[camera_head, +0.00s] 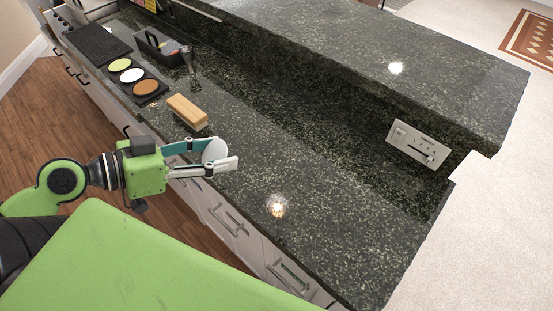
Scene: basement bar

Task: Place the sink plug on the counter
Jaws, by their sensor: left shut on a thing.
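My left gripper (225,155) shows in the head view at the front edge of the dark granite counter (320,210). It is shut on a small round white thing, which looks like the sink plug (214,151). The plug sits between the fingers, partly hidden by them. It shows over the counter's front edge; I cannot tell whether it touches the counter. My right gripper is not in view.
A wooden brush (187,111) lies on the counter just behind my gripper. A black tray with coloured discs (133,77) and a dark caddy (158,47) stand farther back left. A raised ledge (390,60) with an outlet plate (418,143) runs behind. The counter's right part is clear.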

